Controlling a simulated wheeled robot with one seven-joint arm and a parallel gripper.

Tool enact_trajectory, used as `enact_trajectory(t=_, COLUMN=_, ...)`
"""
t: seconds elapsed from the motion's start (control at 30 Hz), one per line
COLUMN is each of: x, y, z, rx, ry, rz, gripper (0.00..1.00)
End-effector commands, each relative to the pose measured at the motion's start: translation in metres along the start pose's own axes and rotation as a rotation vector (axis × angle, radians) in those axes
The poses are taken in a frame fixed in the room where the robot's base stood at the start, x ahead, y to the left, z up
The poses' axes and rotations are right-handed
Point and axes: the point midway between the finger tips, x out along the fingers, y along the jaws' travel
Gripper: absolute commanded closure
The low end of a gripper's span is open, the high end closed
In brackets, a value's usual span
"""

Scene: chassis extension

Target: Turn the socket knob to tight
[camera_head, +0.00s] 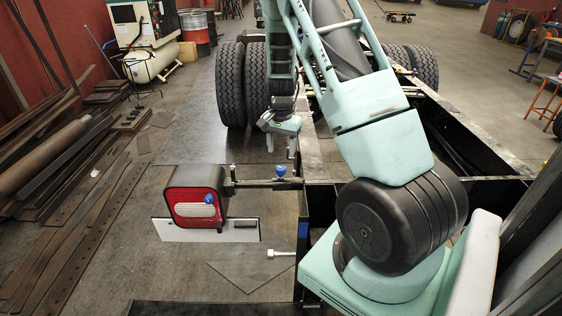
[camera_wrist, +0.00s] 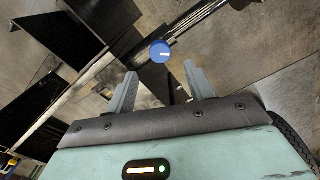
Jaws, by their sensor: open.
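A blue knob (camera_head: 281,171) stands on the dark bracket arm between the tail light and the chassis frame. A second blue knob (camera_head: 209,198) is on the face of the red and white tail light (camera_head: 194,197). I cannot tell which is the socket knob. My gripper (camera_head: 281,147) is open and empty above the bracket knob, apart from it. In the wrist view a round blue knob (camera_wrist: 160,52) with a short white mark shows beyond and between the two spread fingertips (camera_wrist: 160,70).
The black chassis frame (camera_head: 318,205) runs along the right side under my arm. Dark truck tyres (camera_head: 231,85) stand behind. A white plate (camera_head: 190,230) is below the tail light. Steel bars and pipes lie on the floor at the left (camera_head: 75,215).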

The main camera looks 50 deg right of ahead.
Motion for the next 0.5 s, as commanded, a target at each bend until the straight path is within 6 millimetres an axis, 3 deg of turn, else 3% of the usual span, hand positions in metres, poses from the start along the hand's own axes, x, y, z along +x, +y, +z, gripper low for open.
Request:
enact_trajectory(t=0.23, x=0.045, y=0.001, z=0.001, rx=0.001, ry=-0.002, rz=0.003, gripper=0.47)
enact_trajectory(t=0.5, x=0.067, y=0.000, z=0.000, rx=0.000, ry=0.000, rz=0.000, gripper=0.47)
